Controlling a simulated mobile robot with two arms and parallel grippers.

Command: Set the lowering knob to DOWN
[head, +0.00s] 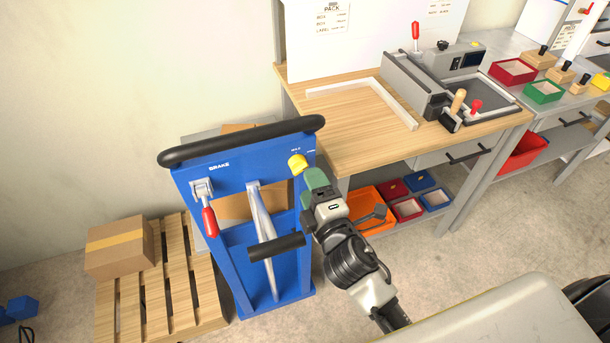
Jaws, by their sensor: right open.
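The yellow lowering knob (297,162) sits at the upper right of the blue panel of the lift cart (235,177). Small white labels show above and to the right of it, too small to read surely. My right gripper (308,176) is open, just below and right of the knob, with its green part close to it. I cannot tell whether it touches the knob, and the fingertips are partly hidden. My left gripper is not in view.
A black handlebar (240,142) crosses the cart top. A red-handled brake lever (209,220) hangs at left, and a black-gripped lever (276,247) juts out below. A pallet with a cardboard box (119,248) lies left. A wooden workbench (350,130) stands right behind my arm.

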